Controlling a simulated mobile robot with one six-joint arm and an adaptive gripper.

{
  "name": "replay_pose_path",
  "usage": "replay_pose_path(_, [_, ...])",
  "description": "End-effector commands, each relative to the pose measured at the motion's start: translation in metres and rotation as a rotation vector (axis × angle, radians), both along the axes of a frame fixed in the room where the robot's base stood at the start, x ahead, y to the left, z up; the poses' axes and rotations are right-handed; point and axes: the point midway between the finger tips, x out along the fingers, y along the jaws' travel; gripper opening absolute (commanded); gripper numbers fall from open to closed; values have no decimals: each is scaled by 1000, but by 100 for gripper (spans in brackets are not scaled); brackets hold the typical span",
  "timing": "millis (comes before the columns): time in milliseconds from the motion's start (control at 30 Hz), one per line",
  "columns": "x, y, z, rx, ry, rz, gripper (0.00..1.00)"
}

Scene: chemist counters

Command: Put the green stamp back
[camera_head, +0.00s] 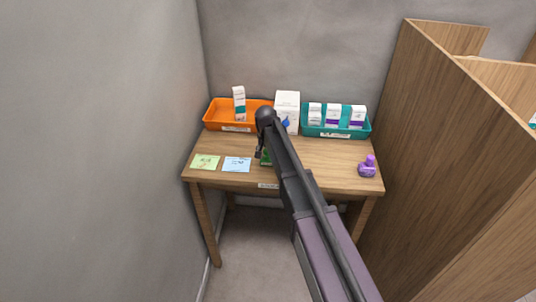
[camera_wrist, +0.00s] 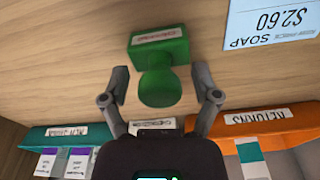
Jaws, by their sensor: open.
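The green stamp (camera_wrist: 163,88) stands on the wooden table, with a block base bearing a small label and a round knob handle. In the head view the stamp (camera_head: 265,158) is mostly hidden behind my arm. My gripper (camera_wrist: 160,73) is open, with one finger on each side of the stamp's knob. I cannot tell whether either finger touches it. In the head view my gripper (camera_head: 260,151) is over the middle of the table, and its fingers are hard to make out.
An orange tray (camera_head: 214,118) and a teal tray (camera_head: 310,131) holding small boxes stand at the back, with a white box (camera_head: 288,100) between them. A green card (camera_head: 205,162) and a blue card (camera_head: 237,164) lie left. A purple stamp (camera_head: 367,168) stands right. Wooden partitions (camera_head: 440,130) rise at right.

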Motion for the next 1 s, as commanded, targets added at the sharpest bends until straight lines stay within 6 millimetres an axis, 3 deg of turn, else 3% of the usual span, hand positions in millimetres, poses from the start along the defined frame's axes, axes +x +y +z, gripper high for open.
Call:
replay_pose_path(367, [-1,0,15,0,0,0,79])
replay_pose_path(1000, [-7,1,67,0,0,0,79])
